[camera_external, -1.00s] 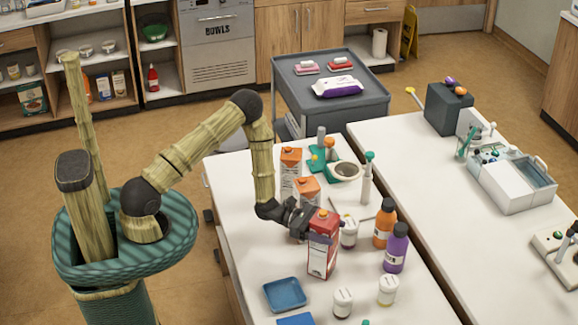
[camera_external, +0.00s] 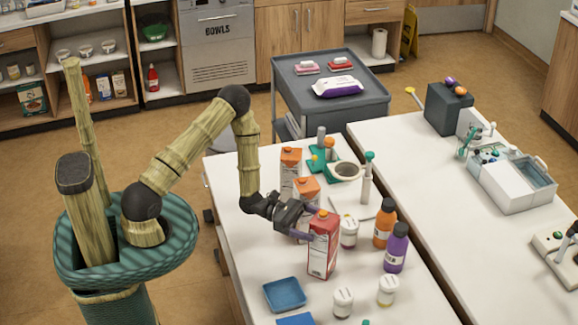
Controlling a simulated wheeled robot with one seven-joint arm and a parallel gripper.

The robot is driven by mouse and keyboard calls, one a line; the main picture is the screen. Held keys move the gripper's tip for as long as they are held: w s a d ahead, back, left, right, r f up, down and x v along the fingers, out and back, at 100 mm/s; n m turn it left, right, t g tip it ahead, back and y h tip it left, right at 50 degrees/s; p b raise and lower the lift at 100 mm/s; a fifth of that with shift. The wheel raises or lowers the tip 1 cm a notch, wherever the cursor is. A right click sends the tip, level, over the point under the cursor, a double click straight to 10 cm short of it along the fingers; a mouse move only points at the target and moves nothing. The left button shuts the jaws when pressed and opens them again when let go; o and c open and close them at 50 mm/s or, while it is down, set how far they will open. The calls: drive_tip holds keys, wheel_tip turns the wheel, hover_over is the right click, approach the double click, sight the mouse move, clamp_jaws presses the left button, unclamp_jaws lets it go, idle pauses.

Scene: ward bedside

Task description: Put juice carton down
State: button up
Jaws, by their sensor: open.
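A red juice carton (camera_external: 322,246) with white lower panels and an orange cap stands upright on the white table (camera_external: 262,256). My gripper (camera_external: 305,236) is open just behind and to the left of the carton, near its upper part. One finger shows beside the carton's left side; the other is hidden, so I cannot tell whether either touches it. Two orange-topped cartons (camera_external: 291,171) (camera_external: 306,193) stand farther back on the same table.
An orange bottle (camera_external: 384,227) and a purple bottle (camera_external: 396,249) stand right of the red carton. White-lidded jars (camera_external: 343,301) (camera_external: 388,290) are in front, and another (camera_external: 349,232) is close behind it. A blue tray (camera_external: 284,295) lies front left.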

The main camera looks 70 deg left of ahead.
sight(314, 216)
drive_tip(key=shift+w+d+r+b, duration=0.1)
drive_tip(key=shift+r+b, duration=0.1)
drive_tip(key=shift+r, duration=1.55)
drive_tip(key=shift+d+r+b, duration=0.1)
drive_tip(key=shift+r+b, duration=0.1)
drive_tip(key=shift+r, duration=1.55)
